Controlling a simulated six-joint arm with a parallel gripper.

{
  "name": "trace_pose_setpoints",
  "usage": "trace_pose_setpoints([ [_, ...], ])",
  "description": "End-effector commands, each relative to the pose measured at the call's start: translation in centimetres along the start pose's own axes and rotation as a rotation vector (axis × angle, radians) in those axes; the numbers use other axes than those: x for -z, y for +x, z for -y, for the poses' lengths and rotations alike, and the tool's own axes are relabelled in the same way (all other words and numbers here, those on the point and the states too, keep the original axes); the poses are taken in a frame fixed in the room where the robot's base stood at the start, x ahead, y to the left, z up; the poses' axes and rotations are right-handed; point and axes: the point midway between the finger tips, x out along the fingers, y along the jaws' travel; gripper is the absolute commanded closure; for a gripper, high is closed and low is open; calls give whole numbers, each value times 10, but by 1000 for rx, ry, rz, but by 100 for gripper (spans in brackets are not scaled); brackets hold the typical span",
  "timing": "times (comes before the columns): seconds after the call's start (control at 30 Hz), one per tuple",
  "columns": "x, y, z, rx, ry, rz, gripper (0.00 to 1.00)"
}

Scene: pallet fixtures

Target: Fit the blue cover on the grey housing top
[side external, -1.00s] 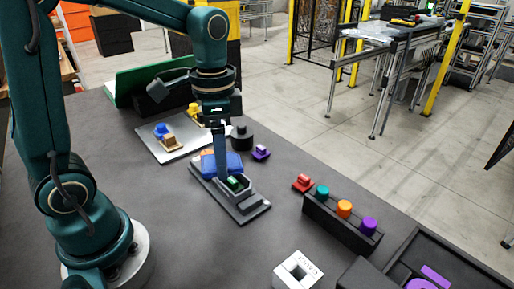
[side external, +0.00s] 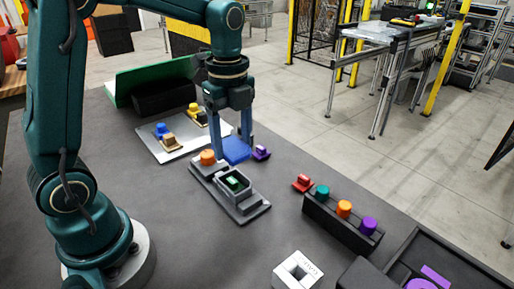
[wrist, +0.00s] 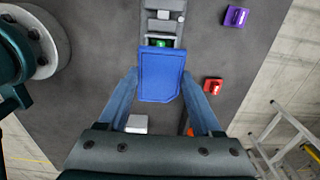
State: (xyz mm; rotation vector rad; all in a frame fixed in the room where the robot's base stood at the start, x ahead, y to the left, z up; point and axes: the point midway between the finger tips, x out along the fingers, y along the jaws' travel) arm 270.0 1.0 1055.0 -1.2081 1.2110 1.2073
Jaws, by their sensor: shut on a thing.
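The blue cover (side external: 236,150) is a flat plate held between the two fingers of my gripper (side external: 232,152), beside and above the far end of the grey base. The wrist view shows the cover (wrist: 160,76) gripped at its sides by my gripper (wrist: 159,80). The grey housing (side external: 248,200) is an open-topped box on the base, with a green part (side external: 236,182) inside it. In the wrist view, the cover's upper edge overlaps the near part of the housing (wrist: 163,15); the green part (wrist: 162,43) shows just past that edge.
An orange knob (side external: 208,157) stands on the base's far end. A purple part (side external: 261,153) lies close right of the cover. A red part (side external: 302,183) and a black rack (side external: 340,222) of coloured knobs lie further right. A light plate (side external: 158,149) with small parts is behind left.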

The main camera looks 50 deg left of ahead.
Motion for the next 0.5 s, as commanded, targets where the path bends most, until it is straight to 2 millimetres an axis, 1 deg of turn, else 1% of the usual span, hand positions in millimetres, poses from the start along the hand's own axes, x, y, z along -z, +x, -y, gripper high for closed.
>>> trace_pose_setpoints([
  [0.3, 0, 29, -1, -3, -2, 0, 86],
  [0.5, 0, 40, 0, -1, -2, 0, 86],
])
